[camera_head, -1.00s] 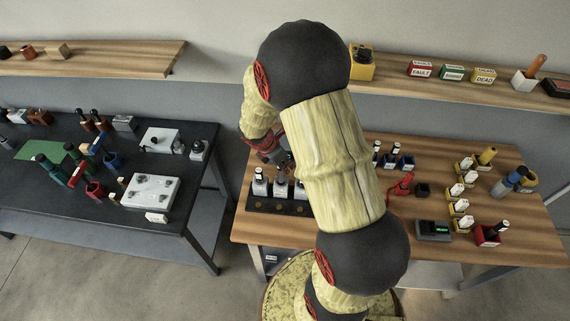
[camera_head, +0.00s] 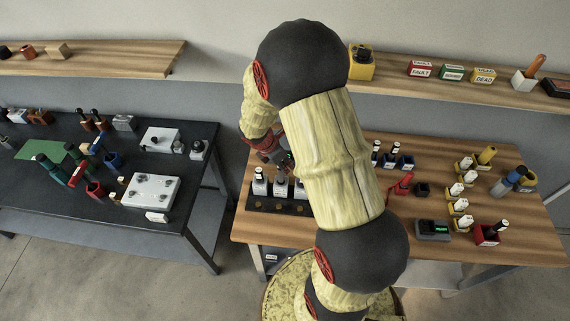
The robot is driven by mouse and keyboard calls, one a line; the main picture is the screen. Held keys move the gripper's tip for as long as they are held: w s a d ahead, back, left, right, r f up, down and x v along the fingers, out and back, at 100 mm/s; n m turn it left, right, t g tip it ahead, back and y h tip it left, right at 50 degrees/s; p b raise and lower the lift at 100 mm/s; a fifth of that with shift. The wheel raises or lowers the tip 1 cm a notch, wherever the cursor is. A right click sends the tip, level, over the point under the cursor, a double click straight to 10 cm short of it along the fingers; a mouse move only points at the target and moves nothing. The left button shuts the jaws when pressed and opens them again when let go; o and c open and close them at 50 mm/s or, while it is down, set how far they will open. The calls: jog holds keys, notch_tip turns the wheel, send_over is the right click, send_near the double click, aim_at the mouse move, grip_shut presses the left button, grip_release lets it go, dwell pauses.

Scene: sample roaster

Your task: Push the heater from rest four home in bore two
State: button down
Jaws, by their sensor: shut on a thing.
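My gripper (camera_head: 285,164) is at the left part of the wooden table, partly hidden behind my own arm. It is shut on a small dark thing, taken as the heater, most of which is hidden. It is just above and behind a dark block (camera_head: 258,206) with round copper-coloured spots along its front. Several white-labelled pieces with dark tops stand in a row on this block, one of them at its left end (camera_head: 260,185). The bore numbers are too small to read, and how deep the heater sits cannot be told.
To the right stand blue holders (camera_head: 390,161), a red clamp-like piece (camera_head: 404,184), yellow holders with white tags (camera_head: 457,206), a display box (camera_head: 433,230) and a red box (camera_head: 488,236). A dark table (camera_head: 105,215) is at left. Bare wood lies at front right.

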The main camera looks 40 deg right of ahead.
jog(key=shift+f, duration=0.2)
jog(key=shift+f+b, duration=0.35)
jog(key=shift+b, duration=0.05)
jog(key=shift+f+b, duration=1.85)
jog(key=shift+f, duration=0.75)
jog(key=shift+r, duration=0.1)
notch_tip(320, 180, up, 6)
jog(key=p, duration=0.6)
dwell(0.9)
notch_tip(320, 180, down, 6)
jog(key=b, duration=0.4)
dwell(2.0)
